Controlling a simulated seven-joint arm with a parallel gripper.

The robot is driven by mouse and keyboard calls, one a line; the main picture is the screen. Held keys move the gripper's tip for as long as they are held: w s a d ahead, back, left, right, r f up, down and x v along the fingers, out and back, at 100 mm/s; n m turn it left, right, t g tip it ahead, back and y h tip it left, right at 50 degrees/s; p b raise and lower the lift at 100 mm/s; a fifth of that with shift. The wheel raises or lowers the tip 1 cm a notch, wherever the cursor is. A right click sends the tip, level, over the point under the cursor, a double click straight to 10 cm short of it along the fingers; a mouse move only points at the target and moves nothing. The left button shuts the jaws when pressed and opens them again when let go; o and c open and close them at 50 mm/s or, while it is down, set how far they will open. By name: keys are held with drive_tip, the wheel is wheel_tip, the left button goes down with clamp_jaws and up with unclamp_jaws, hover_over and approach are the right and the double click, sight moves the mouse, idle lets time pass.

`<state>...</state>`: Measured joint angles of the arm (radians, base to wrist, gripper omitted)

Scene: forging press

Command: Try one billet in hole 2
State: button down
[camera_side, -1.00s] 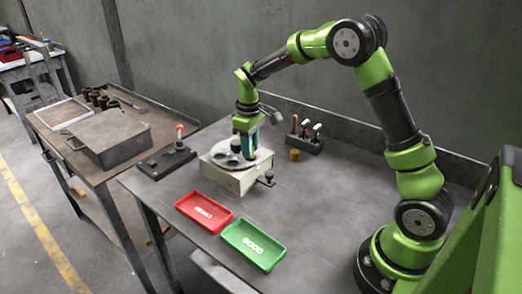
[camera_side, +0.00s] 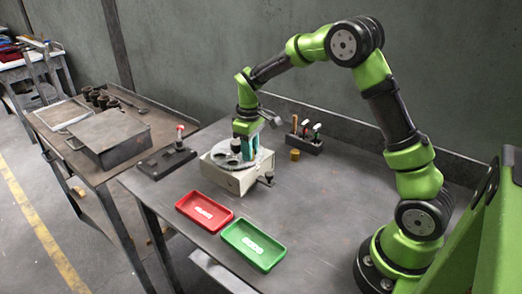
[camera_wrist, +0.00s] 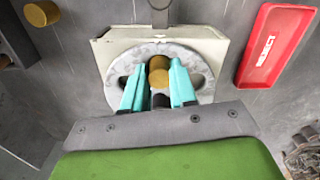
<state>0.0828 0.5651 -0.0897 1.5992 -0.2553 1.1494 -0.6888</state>
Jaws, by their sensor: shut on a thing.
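My gripper (camera_side: 248,150) is over the round grey plate on the cream gauge block (camera_side: 236,181). In the wrist view, its teal fingers (camera_wrist: 157,78) are shut on a brass billet (camera_wrist: 159,72), gripped upright above or at the middle of the plate. Dark holes show in the plate on both sides of the fingers, in the wrist view and in the side view. The fingers hide the billet's lower end, so I cannot tell whether it is in a hole, nor which hole is hole 2.
A second brass billet (camera_side: 295,155) stands on the table behind the block. A red reject tray (camera_side: 184,208) and a green tray (camera_side: 232,238) lie in front. A dark rack (camera_side: 310,146) with tools is behind right. A black fixture (camera_side: 164,162) stands left. Open table lies right of the block.

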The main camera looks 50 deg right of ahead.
drive_tip(key=c, duration=0.8)
unclamp_jaws()
drive_tip(key=shift+r, duration=5.05)
